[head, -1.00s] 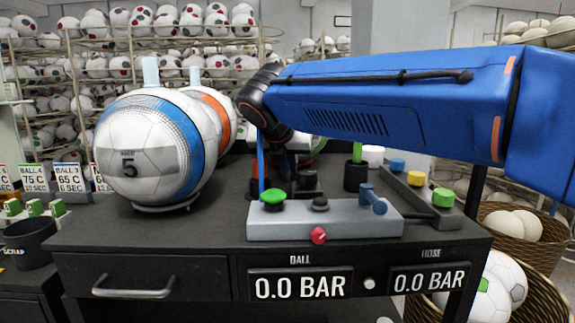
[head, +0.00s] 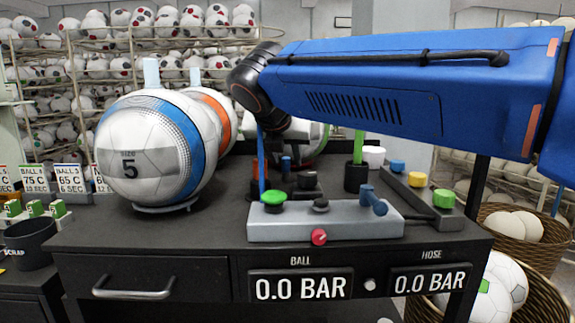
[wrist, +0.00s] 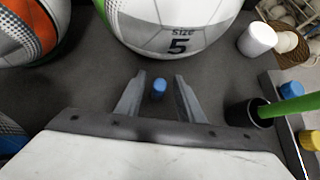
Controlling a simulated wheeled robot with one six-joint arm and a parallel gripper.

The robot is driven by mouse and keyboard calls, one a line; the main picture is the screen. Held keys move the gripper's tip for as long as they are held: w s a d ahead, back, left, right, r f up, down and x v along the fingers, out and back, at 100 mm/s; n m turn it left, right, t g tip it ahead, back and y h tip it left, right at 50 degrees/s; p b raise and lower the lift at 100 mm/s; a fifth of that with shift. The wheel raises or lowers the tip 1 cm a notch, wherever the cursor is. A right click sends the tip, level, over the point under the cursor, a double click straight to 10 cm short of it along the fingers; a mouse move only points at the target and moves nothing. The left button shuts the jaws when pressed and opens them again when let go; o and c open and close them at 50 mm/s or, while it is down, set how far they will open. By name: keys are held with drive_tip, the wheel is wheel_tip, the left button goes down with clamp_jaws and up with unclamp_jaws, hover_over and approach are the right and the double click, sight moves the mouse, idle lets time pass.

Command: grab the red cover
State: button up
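A small red upright piece (head: 256,168) stands at the back of the bench in the head view, partly hidden by a thin blue rod (head: 262,150). I cannot tell whether it is the red cover. A red knob (head: 319,237) is on the front of the grey control block. No red cover shows in the wrist view. My gripper (wrist: 158,98) is open in the wrist view, its fingers apart. A small blue peg (wrist: 159,88) appears between the fingers, not gripped. In the head view the fingers cannot be made out.
The grey control block (head: 340,229) has a green button (head: 273,197) and a blue lever (head: 373,200). A large ball (head: 120,150) stands left. A black cup (wrist: 245,112) with a green rod is right of my fingers. A white ball marked 5 (wrist: 165,25) stands ahead.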

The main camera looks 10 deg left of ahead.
drive_tip(key=v, duration=0.7)
drive_tip(key=shift+o, duration=0.6)
drive_tip(key=shift+s+r, duration=0.25)
drive_tip(key=shift+d, duration=0.1)
